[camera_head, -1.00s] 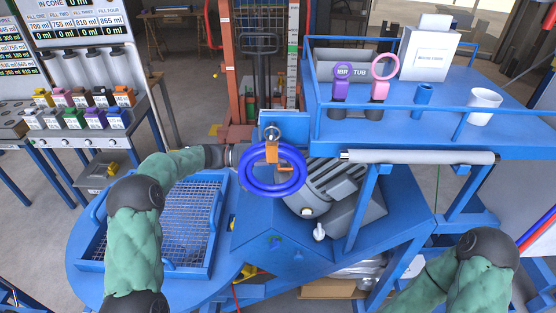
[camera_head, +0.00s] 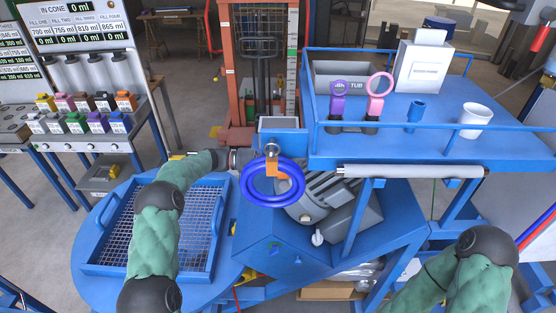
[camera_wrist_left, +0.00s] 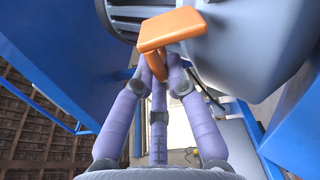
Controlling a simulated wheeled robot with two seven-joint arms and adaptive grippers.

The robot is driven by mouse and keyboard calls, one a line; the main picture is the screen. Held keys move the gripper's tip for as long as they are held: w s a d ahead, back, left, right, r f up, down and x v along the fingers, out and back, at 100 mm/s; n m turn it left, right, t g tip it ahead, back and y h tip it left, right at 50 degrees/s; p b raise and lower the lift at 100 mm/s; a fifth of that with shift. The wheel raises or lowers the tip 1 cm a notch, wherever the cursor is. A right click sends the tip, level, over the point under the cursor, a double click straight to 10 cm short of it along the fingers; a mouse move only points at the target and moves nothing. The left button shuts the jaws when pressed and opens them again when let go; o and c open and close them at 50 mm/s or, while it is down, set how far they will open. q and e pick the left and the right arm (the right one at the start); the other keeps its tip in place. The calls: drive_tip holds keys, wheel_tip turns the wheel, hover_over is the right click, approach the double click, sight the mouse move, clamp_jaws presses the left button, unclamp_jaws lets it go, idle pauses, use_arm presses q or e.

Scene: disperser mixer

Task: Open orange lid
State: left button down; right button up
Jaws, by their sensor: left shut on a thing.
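In the left wrist view the orange lid (camera_wrist_left: 172,28) is close, with a flat plate and a bent arm. My left gripper (camera_wrist_left: 160,72) has its purple fingers closed in at the orange piece's lower part. The exact contact is partly hidden behind the lid. In the head view my left arm reaches the ring's left side, and its fingers are hidden there. My right arm is at the lower right; its gripper is out of view.
A grey motor (camera_head: 318,197) sits right of the ring on the blue machine. A blue shelf (camera_head: 440,130) with a white cup (camera_head: 475,120) and handled tools is at the right. A blue tray with a mesh (camera_head: 92,268) lies at the left.

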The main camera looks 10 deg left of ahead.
use_arm(q)
drive_tip(key=shift+w+a+f+n, duration=0.1)
drive_tip(key=shift+w+f+n, duration=0.1)
drive_tip(key=shift+n, duration=0.2)
drive_tip(key=c, duration=1.3)
unclamp_jaws()
drive_tip(key=shift+f, duration=0.1)
drive_tip(key=shift+c, duration=0.2)
drive_tip(key=s+a, duration=0.2)
drive_tip(key=a, duration=0.9)
drive_tip(key=shift+s+a, duration=0.2)
drive_tip(key=shift+a, duration=0.2)
